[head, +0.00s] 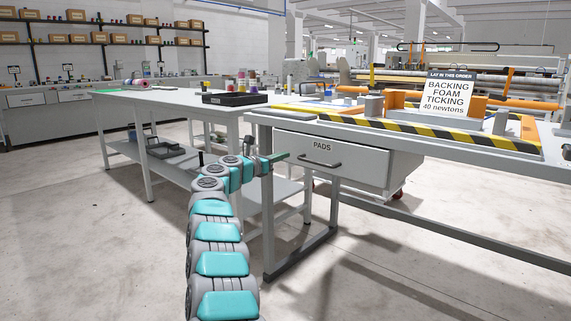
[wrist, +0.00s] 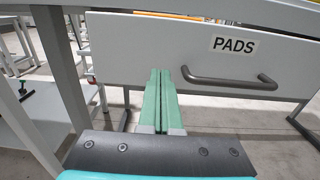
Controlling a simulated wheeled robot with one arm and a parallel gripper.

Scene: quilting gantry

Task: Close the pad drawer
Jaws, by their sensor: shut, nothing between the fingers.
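The pad drawer's pale grey front (head: 345,178) hangs under the striped work table and bears a PADS label and a dark bar handle (head: 320,162). In the wrist view the drawer front (wrist: 140,50) fills the upper middle, with its handle (wrist: 230,82) at right. My gripper (head: 285,155) has its green fingers pressed together, empty, at the left part of the front. In the wrist view the fingertips (wrist: 160,72) overlap the panel left of the handle. I cannot tell whether they touch it, or how far the drawer stands out.
The table's grey leg (wrist: 60,70) stands close on the left of my gripper. The table edge with yellow-black stripes (head: 410,132) runs above the drawer. A white table (head: 165,97) with a dark tray (head: 235,98) stands to the left. The floor in front is clear.

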